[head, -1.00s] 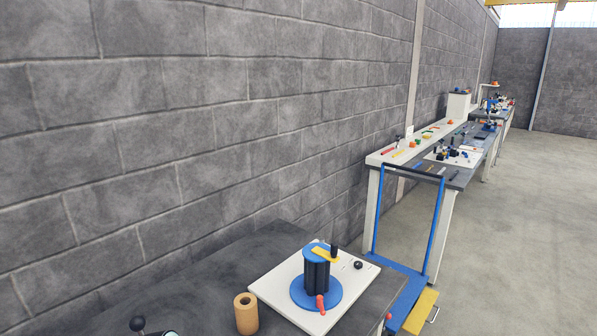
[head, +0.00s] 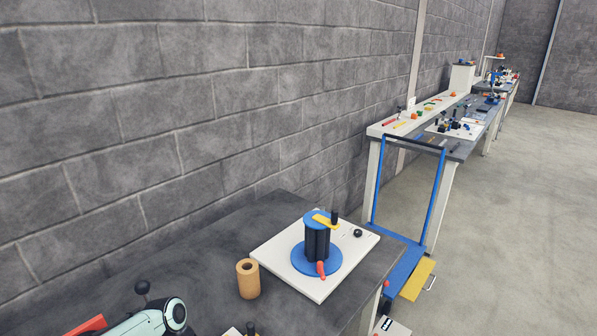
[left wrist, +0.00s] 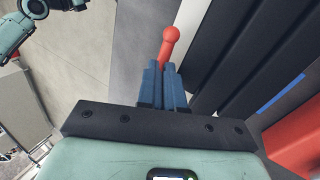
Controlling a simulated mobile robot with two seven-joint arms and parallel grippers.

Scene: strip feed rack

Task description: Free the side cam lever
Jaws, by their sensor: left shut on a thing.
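In the left wrist view, a red lever with a round knob end (left wrist: 170,38) stands between the blue fingers of my left gripper (left wrist: 165,80). The fingers are shut on its shaft, and the knob sticks out beyond the tips. The lever's lower end is hidden by the fingers. Dark ribbed bars (left wrist: 240,60) run close to the right of the fingers, with a red block (left wrist: 296,138) at lower right. In the head view my gripper is out of frame; a teal arm link of mine shows at lower left.
On the dark bench (head: 190,265) stand a tan hollow cylinder (head: 248,283) and a white board (head: 277,249). The board carries a blue-and-black drum (head: 317,240) with a red handle (head: 321,269). A blue trolley (head: 400,262) stands beyond the bench's right end.

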